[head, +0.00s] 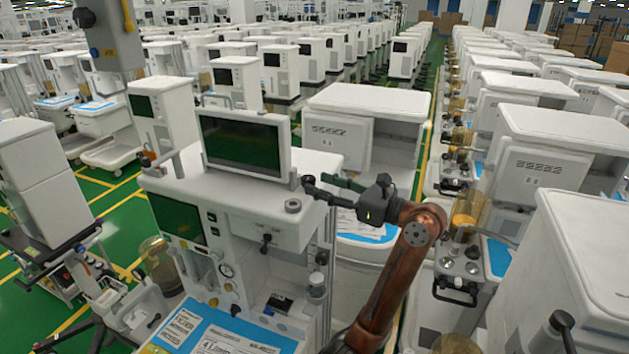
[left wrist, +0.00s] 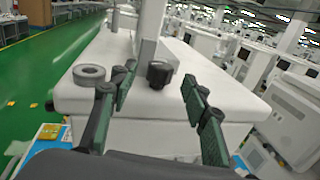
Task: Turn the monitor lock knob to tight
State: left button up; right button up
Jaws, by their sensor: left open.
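The monitor (head: 243,144) stands on top of the white anaesthesia cart (head: 190,185), its dark screen facing the front left. The black lock knob (left wrist: 160,73) is at the foot of the monitor's mount in the left wrist view. In the head view the knob (head: 309,181) is small and partly merges with the dark fingers. My left gripper (head: 325,187) reaches in over the cart top from the right, open. In the left wrist view its two fingers (left wrist: 155,90) stand apart, with the knob between and just beyond their tips. I cannot tell the knob's setting.
A grey ring-shaped part (head: 293,205) sits on the cart top close to the fingers; it shows left of them in the left wrist view (left wrist: 89,73). Another white cart (head: 365,103) stands close behind. Rows of carts fill both sides.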

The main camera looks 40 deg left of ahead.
pick_arm(q)
jog(key=shift+s+a, duration=0.15)
jog(key=shift+a, duration=1.05)
jog(key=shift+c, duration=0.5)
jog(key=c, duration=1.1)
jog(key=shift+o, duration=0.2)
jog(key=shift+s+f+m+t, duration=0.15)
jog(key=shift+m+t, duration=0.45)
jog(key=shift+t, duration=0.3)
jog(key=shift+s+m+t, duration=0.1)
jog(key=shift+m+t, duration=0.8)
jog(key=shift+t, duration=0.5)
jog(key=o, duration=1.2)
jog(key=shift+c, duration=0.2)
jog(key=shift+d, duration=0.1)
